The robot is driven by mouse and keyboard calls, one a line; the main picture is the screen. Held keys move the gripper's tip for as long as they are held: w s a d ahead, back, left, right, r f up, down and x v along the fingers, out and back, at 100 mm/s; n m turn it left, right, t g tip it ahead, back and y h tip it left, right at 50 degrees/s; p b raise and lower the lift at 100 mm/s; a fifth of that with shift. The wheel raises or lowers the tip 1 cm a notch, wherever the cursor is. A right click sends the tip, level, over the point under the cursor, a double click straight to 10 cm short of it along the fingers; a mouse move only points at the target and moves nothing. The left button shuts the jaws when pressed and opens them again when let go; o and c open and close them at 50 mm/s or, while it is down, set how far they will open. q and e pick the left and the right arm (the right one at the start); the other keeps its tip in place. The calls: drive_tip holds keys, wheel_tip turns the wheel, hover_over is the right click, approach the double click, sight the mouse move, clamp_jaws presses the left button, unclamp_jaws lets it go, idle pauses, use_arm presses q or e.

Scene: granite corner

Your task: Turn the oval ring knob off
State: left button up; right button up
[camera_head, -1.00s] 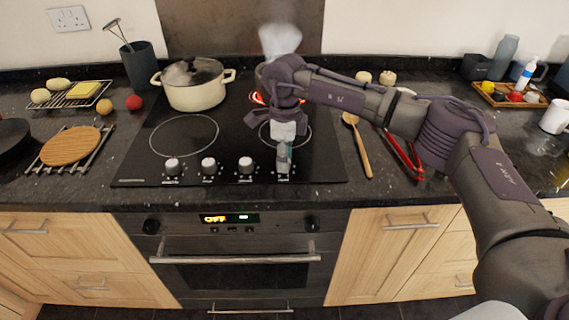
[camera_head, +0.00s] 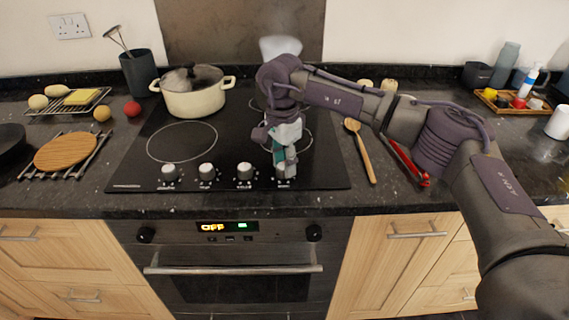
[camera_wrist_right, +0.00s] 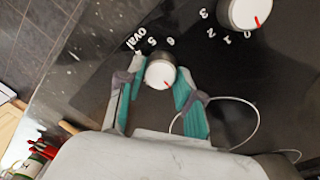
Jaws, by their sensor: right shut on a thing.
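The oval ring knob (camera_wrist_right: 160,72) is a white round knob with a red mark, on the black hob beside the printed word "oval". My left gripper is not in view.
Other knobs stand to the left, the nearest (camera_head: 245,172) close to my gripper. A cream pot (camera_head: 193,97) stands at the back left of the hob (camera_head: 130,172). A wooden spoon (camera_head: 362,152) and red-handled tool (camera_head: 409,165) lie to the right. Steam (camera_head: 281,47) rises behind my arm.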

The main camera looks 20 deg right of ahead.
sight(283, 164)
drive_tip(key=shift+n, duration=0.3)
drive_tip(key=o, duration=1.2)
drive_tip(key=shift+c, duration=0.2)
wheel_tip(283, 164, up, 12)
drive_tip(key=shift+w, duration=0.3)
drive_tip(key=shift+a+f, duration=0.1)
